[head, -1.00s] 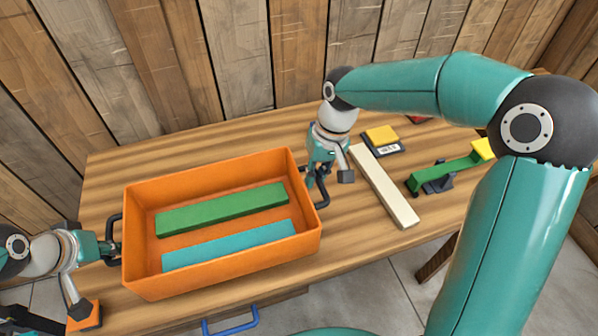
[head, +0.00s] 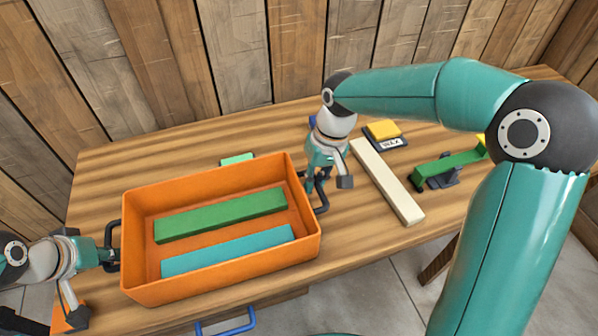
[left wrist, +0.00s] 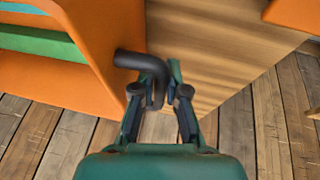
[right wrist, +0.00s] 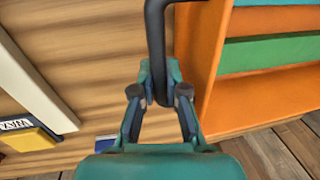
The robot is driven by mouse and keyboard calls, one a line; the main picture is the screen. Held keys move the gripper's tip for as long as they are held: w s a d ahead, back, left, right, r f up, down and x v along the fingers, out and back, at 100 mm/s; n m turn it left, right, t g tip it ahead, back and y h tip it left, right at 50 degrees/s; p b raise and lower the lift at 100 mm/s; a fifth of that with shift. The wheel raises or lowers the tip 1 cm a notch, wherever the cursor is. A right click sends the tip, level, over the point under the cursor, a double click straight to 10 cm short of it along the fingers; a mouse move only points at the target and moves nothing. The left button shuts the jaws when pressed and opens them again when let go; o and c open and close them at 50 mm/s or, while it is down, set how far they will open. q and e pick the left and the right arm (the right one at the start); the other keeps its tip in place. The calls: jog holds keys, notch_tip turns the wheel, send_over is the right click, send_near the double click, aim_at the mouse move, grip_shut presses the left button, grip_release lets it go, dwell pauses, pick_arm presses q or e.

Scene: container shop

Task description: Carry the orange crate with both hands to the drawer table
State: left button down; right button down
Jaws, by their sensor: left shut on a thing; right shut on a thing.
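The orange crate (head: 222,273) is over the front left part of the wooden drawer table (head: 110,180), roughly level. I cannot tell how much gap is beneath it. A green bar (head: 220,215) and a teal bar (head: 228,250) lie inside. My left gripper (head: 112,256) is shut on the crate's black left handle, which also shows in the left wrist view (left wrist: 135,60). My right gripper (head: 316,190) is shut on the black right handle, also in the right wrist view (right wrist: 155,35). A blue drawer handle (head: 225,324) shows at the table's front.
A cream plank (head: 388,182), a yellow block on a labelled dark base (head: 384,131) and a green bar on a dark stand (head: 450,168) occupy the table's right side. A small green piece (head: 237,159) lies behind the crate. A plank wall (head: 240,60) stands behind.

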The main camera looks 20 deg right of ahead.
pick_arm(q)
jog(key=c, duration=1.6)
grip_release()
jog(key=shift+a+f, duration=0.15)
jog(key=shift+f, duration=0.05)
pick_arm(e)
jog(key=c, duration=1.6)
grip_release()
jog(key=shift+d+f, duration=0.1)
jog(key=shift+f, duration=0.15)
pick_arm(q)
jog(key=o, duration=0.4)
pick_arm(e)
jog(key=o, duration=0.4)
jog(key=shift+r, duration=0.1)
jog(key=shift+r, duration=0.6)
pick_arm(q)
jog(key=v, duration=1.2)
pick_arm(e)
notch_tip(320, 180, up, 10)
jog(key=d, duration=0.2)
jog(key=shift+s+r, duration=0.15)
jog(key=shift+r, duration=0.1)
jog(key=shift+a, duration=0.1)
